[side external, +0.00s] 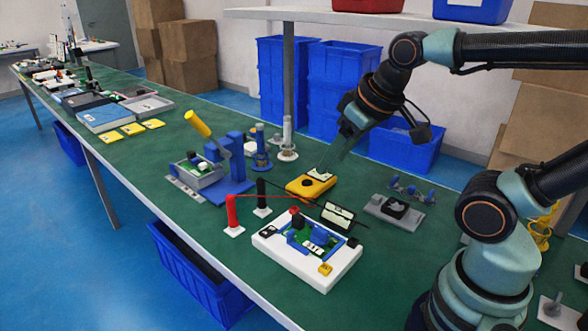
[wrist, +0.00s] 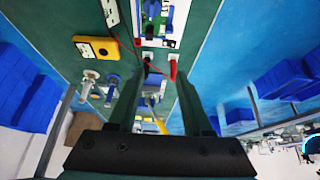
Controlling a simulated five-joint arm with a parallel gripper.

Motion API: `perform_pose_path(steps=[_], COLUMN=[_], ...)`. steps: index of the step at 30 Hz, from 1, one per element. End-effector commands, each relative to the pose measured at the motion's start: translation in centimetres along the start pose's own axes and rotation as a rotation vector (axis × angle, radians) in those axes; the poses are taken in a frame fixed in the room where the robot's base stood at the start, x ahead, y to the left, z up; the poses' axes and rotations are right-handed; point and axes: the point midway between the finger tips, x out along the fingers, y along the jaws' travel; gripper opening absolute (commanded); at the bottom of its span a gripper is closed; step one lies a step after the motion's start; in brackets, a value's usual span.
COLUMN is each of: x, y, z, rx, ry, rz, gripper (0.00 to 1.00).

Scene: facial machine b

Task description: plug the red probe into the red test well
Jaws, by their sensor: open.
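The red probe (side external: 231,212) stands upright on a small white base on the green bench. It also shows in the wrist view (wrist: 173,69), just beyond the right fingertip. A small red round part (side external: 294,210), which looks like the red test well, sits at the back edge of the white board unit (side external: 316,276); its opening is too small to make out.
A black probe (side external: 261,197) stands close behind the red one. A thin red lead runs right from the red probe. The yellow meter (side external: 311,187), a tilted display (side external: 338,216) and a blue stand with a yellow handle (side external: 230,160) are nearby. The front left bench is clear.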

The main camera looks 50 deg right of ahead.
Motion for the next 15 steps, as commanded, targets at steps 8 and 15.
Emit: perform_pose_path(steps=[8, 15], x=[0.0, -0.2], y=[0.0, -0.4], z=[-0.1, -3.2], rx=[-0.004, -0.172], ry=[-0.001, -0.057], rz=[0.0, -0.011], gripper=[0.49, 0.49])
